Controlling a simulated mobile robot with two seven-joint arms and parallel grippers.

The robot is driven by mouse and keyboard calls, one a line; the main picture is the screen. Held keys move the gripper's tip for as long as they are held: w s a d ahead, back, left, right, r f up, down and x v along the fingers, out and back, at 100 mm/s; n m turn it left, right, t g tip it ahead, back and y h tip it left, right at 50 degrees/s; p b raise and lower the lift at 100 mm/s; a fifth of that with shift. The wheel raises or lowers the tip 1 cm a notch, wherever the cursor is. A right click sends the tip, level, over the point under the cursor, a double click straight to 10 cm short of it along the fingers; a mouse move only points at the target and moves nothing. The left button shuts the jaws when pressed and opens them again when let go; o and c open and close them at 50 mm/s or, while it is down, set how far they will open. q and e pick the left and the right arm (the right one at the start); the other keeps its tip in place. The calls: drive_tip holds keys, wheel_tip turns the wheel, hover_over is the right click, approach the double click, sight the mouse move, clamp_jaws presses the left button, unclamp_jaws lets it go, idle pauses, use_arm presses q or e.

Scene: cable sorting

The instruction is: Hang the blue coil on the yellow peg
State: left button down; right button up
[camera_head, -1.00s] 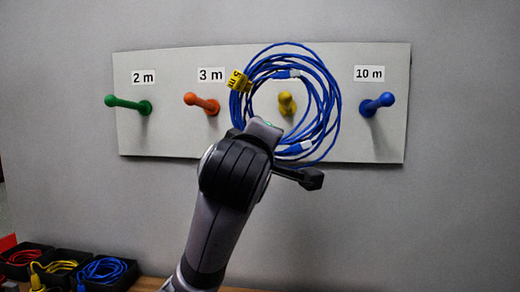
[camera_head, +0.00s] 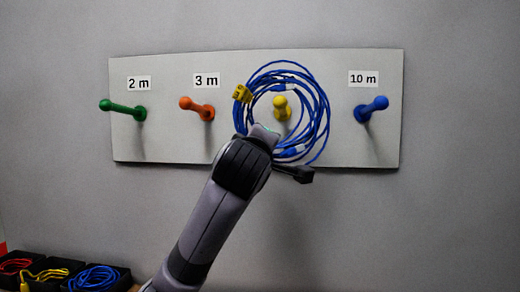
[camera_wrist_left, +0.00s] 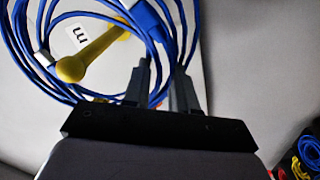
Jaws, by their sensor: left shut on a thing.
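The blue coil (camera_head: 322,104) is a looped blue cable with a yellow tag (camera_head: 242,93), in front of the board. The yellow peg (camera_head: 281,103) shows inside the coil's ring in the head view. In the left wrist view the peg (camera_wrist_left: 84,60) points toward the camera, with coil strands (camera_wrist_left: 30,62) around it. How far the ring is along the peg is hard to tell. My left gripper (camera_wrist_left: 160,88) is shut on the coil's lower strands, below the peg. In the head view its fingertips are mostly hidden behind the wrist. My right gripper is not in view.
The pale board (camera_head: 240,150) also carries a green peg (camera_head: 125,108), an orange peg (camera_head: 198,107) and a blue peg (camera_head: 370,108), all bare, with length labels above. Dark bins (camera_head: 50,284) with red, yellow and blue cables stand at the lower left.

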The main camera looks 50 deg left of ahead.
use_arm(q)
drive_tip(key=shift+f+x, duration=0.2)
drive_tip(key=shift+x, duration=1.3)
drive_tip(key=w+a+f+b, duration=0.2)
drive_tip(key=w+a+f, duration=0.1)
drive_tip(key=w+a, duration=0.1)
drive_tip(key=shift+w+f, duration=0.3)
drive_tip(key=c, duration=0.8)
unclamp_jaws()
drive_tip(key=shift+s+d, duration=0.1)
